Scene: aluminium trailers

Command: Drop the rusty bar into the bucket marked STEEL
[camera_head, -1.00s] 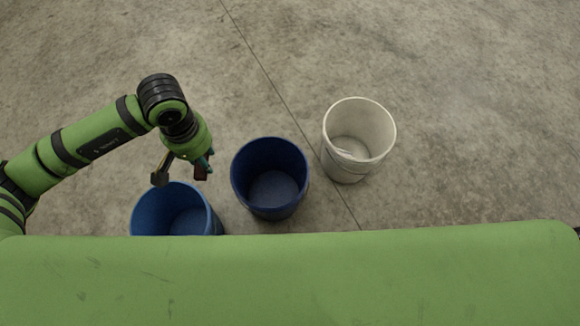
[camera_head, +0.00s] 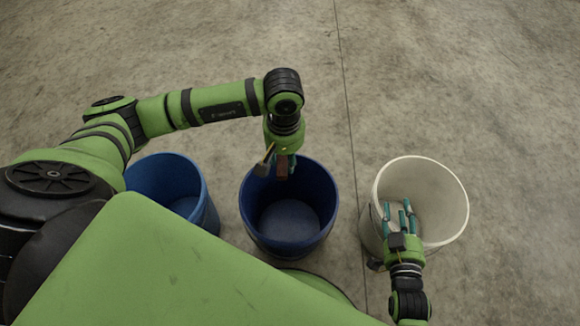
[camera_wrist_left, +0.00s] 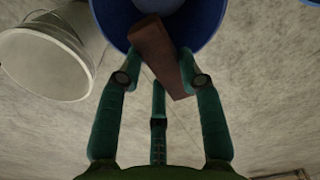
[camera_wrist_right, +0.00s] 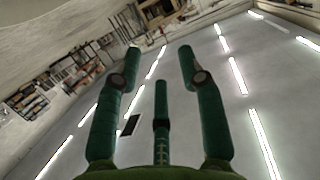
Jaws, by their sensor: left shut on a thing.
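The rusty bar (camera_head: 282,166) is a short brown piece held in my left gripper (camera_head: 276,163), which is shut on it. They appear over the far rim of the middle dark blue bucket (camera_head: 312,238). In the left wrist view the bar (camera_wrist_left: 153,45) slants between the fingers, with its far end over a blue bucket (camera_wrist_left: 212,35). No STEEL marking is visible on any bucket, so I cannot tell which it is. My right gripper (camera_head: 398,214) is open and empty, appearing over the white bucket (camera_head: 455,195); its fingers are apart in the right wrist view (camera_wrist_right: 160,62).
A lighter blue bucket (camera_head: 165,170) stands left of the middle one, partly hidden by my body. The white bucket stands on the right. The concrete floor (camera_head: 430,80) beyond the buckets is clear.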

